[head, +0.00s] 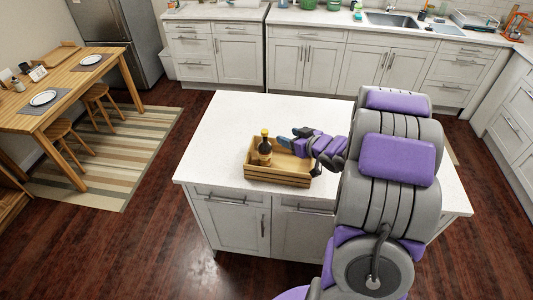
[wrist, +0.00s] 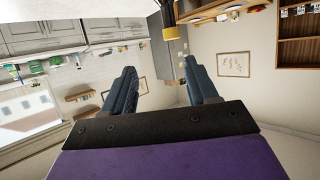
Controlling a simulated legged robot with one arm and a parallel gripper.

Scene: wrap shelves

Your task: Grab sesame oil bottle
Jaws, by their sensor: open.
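The sesame oil bottle (head: 265,150) is small and dark, with a yellow cap and a light label. It stands upright in a slatted wooden crate (head: 278,179) on the island, in the crate's left half. My gripper (head: 290,137) is open and empty, just right of the bottle at about the height of its upper part, apart from it. In the wrist view the picture is upside down. The bottle's lower part is hidden by the crate's front wall in the head view.
The white island top (head: 225,125) is clear around the crate. A dining table (head: 62,82) with plates and stools stands at the left. Counters with a sink (head: 391,20) run along the back. The crate's walls surround the bottle's base.

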